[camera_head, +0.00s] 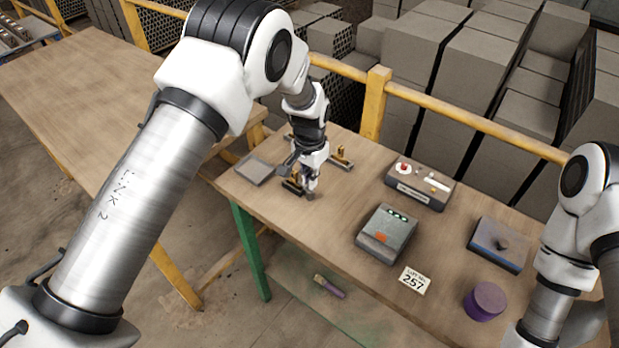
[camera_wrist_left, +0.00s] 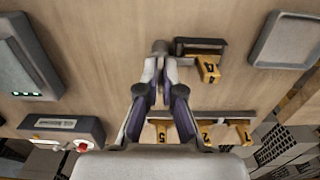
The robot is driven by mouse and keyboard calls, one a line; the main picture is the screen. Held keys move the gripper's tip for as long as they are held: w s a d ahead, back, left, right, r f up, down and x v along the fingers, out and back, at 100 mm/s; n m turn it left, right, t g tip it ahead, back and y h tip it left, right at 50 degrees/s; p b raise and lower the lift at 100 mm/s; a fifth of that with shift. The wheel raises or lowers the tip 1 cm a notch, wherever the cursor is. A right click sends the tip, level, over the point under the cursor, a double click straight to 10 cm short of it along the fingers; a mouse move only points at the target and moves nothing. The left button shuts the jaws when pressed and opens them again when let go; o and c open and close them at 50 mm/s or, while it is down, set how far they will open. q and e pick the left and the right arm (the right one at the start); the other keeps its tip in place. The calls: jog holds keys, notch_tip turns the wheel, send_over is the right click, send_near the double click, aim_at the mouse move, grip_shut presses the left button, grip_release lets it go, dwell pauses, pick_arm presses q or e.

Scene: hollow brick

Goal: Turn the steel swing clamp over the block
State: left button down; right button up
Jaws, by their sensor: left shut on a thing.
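My left gripper (camera_head: 309,184) reaches down to the far left part of the table. In the left wrist view its fingers (camera_wrist_left: 164,78) are closed on a small grey metal piece with a rounded end (camera_wrist_left: 160,46), which looks like part of the steel swing clamp. A dark block (camera_wrist_left: 200,44) with a yellow tag marked A (camera_wrist_left: 208,68) lies just right of that piece. In the head view the dark block (camera_head: 292,187) shows small beside the fingers. The gripper hides much of the clamp, and I cannot tell its pivot. My right gripper is out of view.
A rail with numbered yellow tags (camera_wrist_left: 243,130) lies nearby. A shallow grey tray (camera_head: 255,170) is to the left. Right are a grey box (camera_head: 386,233), a control box with a red button (camera_head: 420,186), a blue-grey box (camera_head: 499,245) and a purple cylinder (camera_head: 485,301).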

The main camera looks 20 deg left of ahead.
pick_arm(q)
jog(key=shift+s+f, duration=0.15)
jog(key=shift+f, duration=0.05)
jog(key=c, duration=1.3)
grip_release()
jog(key=shift+c, duration=0.2)
jog(key=shift+d, duration=0.1)
jog(key=shift+w, duration=0.2)
jog(key=shift+r, duration=0.1)
notch_tip(320, 180, up, 12)
